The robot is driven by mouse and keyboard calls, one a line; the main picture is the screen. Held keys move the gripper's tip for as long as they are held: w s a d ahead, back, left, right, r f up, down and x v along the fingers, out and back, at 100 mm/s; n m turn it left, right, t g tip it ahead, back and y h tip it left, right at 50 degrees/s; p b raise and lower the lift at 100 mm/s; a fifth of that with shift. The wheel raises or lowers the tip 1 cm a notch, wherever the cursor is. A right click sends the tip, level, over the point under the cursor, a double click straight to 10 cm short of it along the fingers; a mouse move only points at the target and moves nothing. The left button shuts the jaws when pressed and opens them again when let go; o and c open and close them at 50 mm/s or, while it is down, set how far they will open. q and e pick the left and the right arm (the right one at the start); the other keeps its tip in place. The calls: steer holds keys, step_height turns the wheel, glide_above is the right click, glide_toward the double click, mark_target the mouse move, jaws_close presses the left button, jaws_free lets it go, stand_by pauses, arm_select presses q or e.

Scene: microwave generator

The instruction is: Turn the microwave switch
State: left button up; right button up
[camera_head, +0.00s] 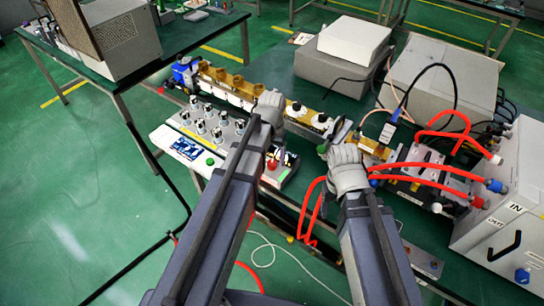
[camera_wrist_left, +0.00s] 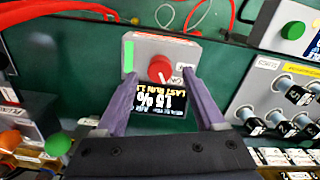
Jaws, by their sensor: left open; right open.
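The microwave switch appears to be a red round knob (camera_wrist_left: 160,68) on a small pale control box (camera_wrist_left: 185,50) with a lit display (camera_wrist_left: 158,97) and a green bar. My left gripper (camera_wrist_left: 161,77) is open, with one purple finger on each side of the knob. I cannot tell whether either finger touches it.
A panel with several silver knobs (camera_head: 207,116) stands left of the control box. A row of brass parts (camera_head: 235,82) runs behind it. Red hoses (camera_head: 430,165) and a large white box (camera_head: 510,195) lie to the right. Green floor is free at the left.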

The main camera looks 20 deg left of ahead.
mark_target(272, 163)
arm_select(q)
step_height(272, 163, up, 6)
steer(key=p, duration=0.5)
steer(key=shift+s, duration=0.1)
steer(key=s+d+m+y, duration=0.1)
steer(key=s+d+m, duration=0.1)
steer(key=s+d, duration=0.8)
steer(key=s, duration=0.4)
steer(key=shift+d+m, duration=0.25)
steer(key=shift+m, duration=0.05)
steer(key=shift+s, duration=0.1)
stand_by(0.9)
